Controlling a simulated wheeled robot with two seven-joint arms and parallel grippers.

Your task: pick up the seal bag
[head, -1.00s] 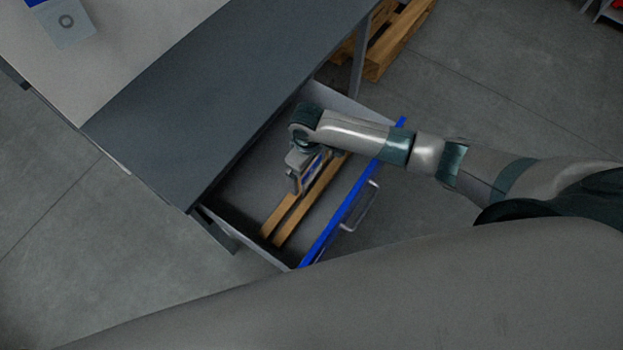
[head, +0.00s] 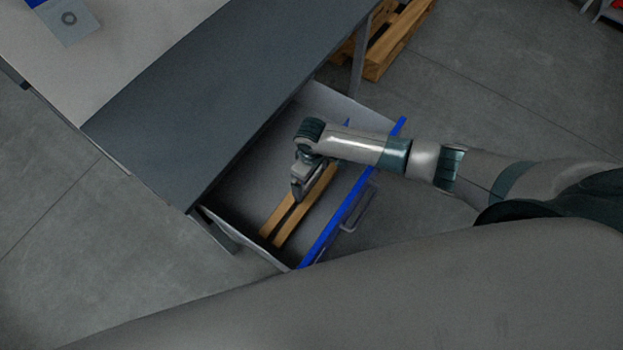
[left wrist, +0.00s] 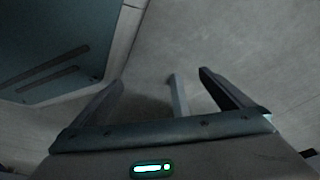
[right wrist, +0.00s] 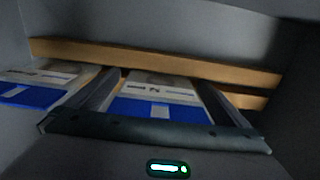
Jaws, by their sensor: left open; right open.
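In the right wrist view, a flat grey bag with a blue band (right wrist: 155,105) lies in the drawer between the fingers of my right gripper (right wrist: 157,77), which is open. A similar bag (right wrist: 35,92) lies left of the fingers. The bags' marks are too dim to identify the seal bag. In the head view, my right gripper (head: 298,190) is down in the open drawer (head: 240,190) and covers most of the bags. My left gripper (left wrist: 162,85) is open and empty over floor.
Two wooden strips (head: 285,220) run along the drawer's floor. The drawer's blue front edge (head: 335,220) and side walls enclose my right gripper. The grey tabletop (head: 200,110) overhangs the drawer's back. A wooden pallet (head: 395,40) stands on the floor beyond.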

